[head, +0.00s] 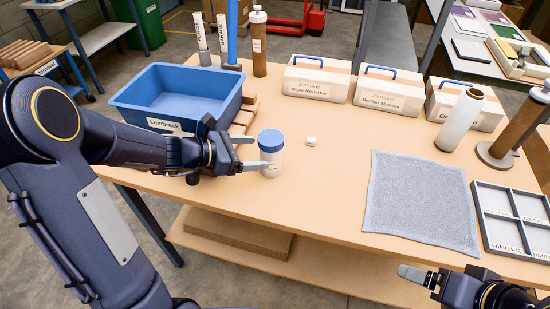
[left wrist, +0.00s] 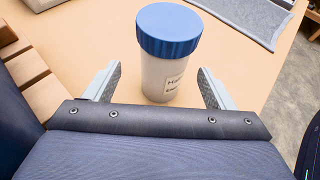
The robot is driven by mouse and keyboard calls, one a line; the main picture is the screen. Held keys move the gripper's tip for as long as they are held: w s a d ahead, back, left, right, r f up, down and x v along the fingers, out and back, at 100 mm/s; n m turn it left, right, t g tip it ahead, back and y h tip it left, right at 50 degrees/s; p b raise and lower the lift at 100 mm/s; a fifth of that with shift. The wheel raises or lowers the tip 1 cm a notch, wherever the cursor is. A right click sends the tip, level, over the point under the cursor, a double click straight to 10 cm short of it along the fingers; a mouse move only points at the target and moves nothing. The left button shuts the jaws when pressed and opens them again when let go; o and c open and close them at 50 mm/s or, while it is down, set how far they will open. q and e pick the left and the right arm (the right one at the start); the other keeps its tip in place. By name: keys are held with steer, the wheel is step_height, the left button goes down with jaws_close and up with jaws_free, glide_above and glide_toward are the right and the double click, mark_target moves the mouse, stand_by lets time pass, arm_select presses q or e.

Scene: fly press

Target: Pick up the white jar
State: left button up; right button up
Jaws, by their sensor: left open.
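The white jar (head: 271,163) has a blue lid and stands upright on the wooden table. My left gripper (head: 251,153) is open beside the jar. In the left wrist view its two fingers (left wrist: 160,88) point toward the jar, one on either side of its lower body, and a gap shows between each finger and the jar. My right gripper (head: 418,275) is partly in the head view at the front right, away from the jar; its jaw opening is unclear.
A blue bin (head: 177,97) stands left of the jar, with wooden blocks (head: 244,115) beside it. A small white piece (head: 311,141) lies right of the jar. A grey cloth (head: 420,200) and a divided tray (head: 512,217) lie farther right. Labelled boxes (head: 318,82) line the back.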

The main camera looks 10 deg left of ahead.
mark_target(271, 152)
arm_select(q)
steer(key=x, duration=0.5)
steer(key=shift+d, duration=0.45)
steer(key=shift+r, duration=0.1)
steer(key=c, duration=1.1)
steer(key=shift+r, duration=0.1)
